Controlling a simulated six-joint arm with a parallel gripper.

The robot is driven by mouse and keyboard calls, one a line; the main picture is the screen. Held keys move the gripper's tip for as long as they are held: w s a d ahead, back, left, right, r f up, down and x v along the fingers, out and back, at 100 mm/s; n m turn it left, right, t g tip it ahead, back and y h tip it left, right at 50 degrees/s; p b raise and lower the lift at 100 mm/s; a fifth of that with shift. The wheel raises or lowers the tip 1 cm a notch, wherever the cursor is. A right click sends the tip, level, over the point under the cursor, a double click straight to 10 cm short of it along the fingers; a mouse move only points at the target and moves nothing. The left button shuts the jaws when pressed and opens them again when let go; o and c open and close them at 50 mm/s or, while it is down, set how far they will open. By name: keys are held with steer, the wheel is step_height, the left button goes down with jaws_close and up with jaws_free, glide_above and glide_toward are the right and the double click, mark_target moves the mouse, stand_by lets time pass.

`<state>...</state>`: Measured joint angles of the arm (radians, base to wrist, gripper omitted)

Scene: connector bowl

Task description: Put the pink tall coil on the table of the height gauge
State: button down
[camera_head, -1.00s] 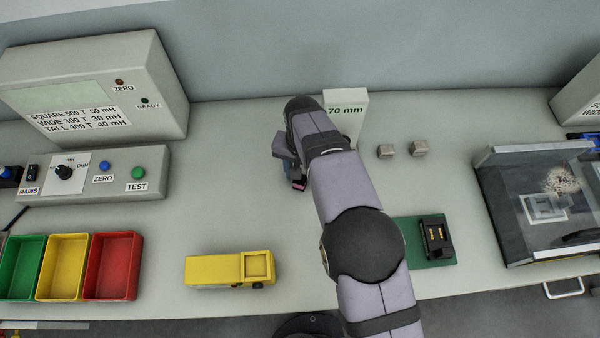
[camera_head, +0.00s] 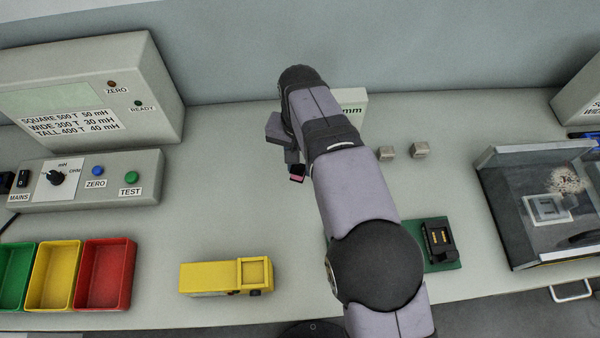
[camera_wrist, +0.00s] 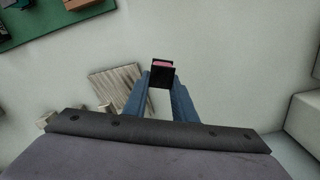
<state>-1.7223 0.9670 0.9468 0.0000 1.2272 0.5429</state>
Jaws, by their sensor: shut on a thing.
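The pink tall coil (camera_head: 297,178) shows only as a small pink and black end below my gripper (camera_head: 295,168). In the wrist view my gripper (camera_wrist: 161,82) has its blue fingers shut on the coil (camera_wrist: 162,65), whose dark end and pink band show between the tips. The height gauge (camera_head: 353,97) is a pale block with a partly hidden "mm" label, standing behind my arm at the back. Its table is hidden by my arm in the head view. A ribbed grey-brown patch (camera_wrist: 117,82) lies beside the fingers in the wrist view; I cannot tell whether it is that table.
Two small grey blocks (camera_head: 403,151) sit right of the gauge. A green board with a black connector (camera_head: 439,246) is at right, near a clear-lidded box (camera_head: 530,215). A yellow holder (camera_head: 226,277) and coloured bins (camera_head: 105,275) stand at front left. The bench between is clear.

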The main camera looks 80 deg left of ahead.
steer(key=shift+r, duration=1.55)
steer(key=w+d+m+b, duration=0.1)
steer(key=w+d, duration=0.3)
steer(key=w, duration=1.1)
steer(key=w+d+m+b, duration=0.1)
steer(key=w+d, duration=0.3)
steer(key=w, duration=1)
steer(key=w+d+f, duration=0.1)
steer(key=w+d, duration=0.8)
steer(key=w, duration=0.1)
steer(key=w+d+f+m, duration=0.15)
steer(key=w+d, duration=0.25)
steer(key=d, duration=0.6)
steer(key=w+d+f+m, duration=0.1)
steer(key=w+d+m, duration=0.3)
steer(key=d, duration=0.6)
steer(key=s+d+f+m+p, duration=0.1)
steer(key=d+m, duration=0.2)
steer(key=d, duration=0.6)
steer(key=s+d+f+m, duration=0.1)
steer(key=d+f+m, duration=0.1)
steer(key=d, duration=0.7)
steer(key=shift+d+m+p, duration=0.3)
steer(key=shift+m+p, duration=0.05)
steer(key=shift+m, duration=0.2)
